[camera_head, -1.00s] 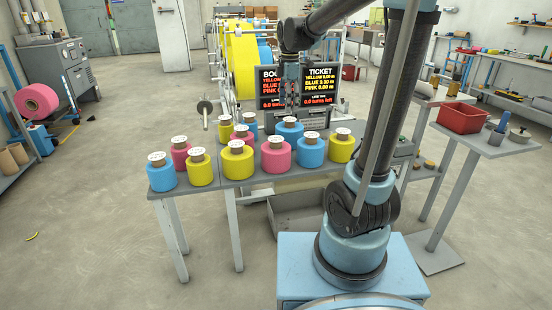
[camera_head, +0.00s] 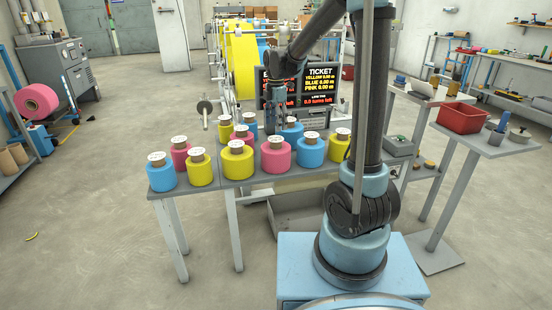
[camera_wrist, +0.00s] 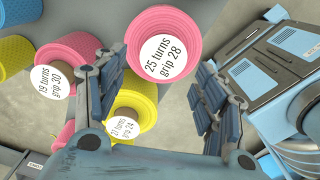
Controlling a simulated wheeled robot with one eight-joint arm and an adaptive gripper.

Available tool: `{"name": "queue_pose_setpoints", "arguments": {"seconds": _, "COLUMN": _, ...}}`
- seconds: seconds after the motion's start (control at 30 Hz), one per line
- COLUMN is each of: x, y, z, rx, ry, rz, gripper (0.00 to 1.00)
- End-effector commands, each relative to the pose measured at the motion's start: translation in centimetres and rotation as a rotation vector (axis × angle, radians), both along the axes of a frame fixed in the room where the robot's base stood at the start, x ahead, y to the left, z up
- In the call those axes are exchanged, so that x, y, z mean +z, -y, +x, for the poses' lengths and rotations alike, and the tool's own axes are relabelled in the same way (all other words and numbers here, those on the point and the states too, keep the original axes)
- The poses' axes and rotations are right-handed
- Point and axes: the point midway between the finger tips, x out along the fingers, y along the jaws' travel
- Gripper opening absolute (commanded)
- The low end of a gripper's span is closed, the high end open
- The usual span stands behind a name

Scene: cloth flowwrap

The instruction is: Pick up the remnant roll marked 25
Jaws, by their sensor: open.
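In the wrist view, a pink roll (camera_wrist: 135,32) has a white round label reading "25 turns grip 28". My gripper (camera_wrist: 158,95) is open, its two fingers apart to the left and right below that label, with nothing between the pads that I can see held. In the head view my gripper (camera_head: 276,127) hangs over the back of the table among the rolls. A pink roll (camera_head: 275,159) stands near it at the front, but the head view labels are too small to read, so I cannot tell which roll is the marked one.
Several yellow, blue and pink rolls crowd the grey table (camera_head: 216,186). A display screen (camera_head: 318,84) stands behind. A red bin (camera_head: 464,117) is at right.

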Motion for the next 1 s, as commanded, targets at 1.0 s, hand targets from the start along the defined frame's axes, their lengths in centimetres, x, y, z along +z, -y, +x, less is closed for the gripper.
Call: {"name": "queue_pose_setpoints", "arguments": {"seconds": 1.0, "x": -8.1, "y": 0.3, "z": -0.5, "rx": -0.001, "ry": 0.000, "rz": 0.000, "gripper": 0.64}}
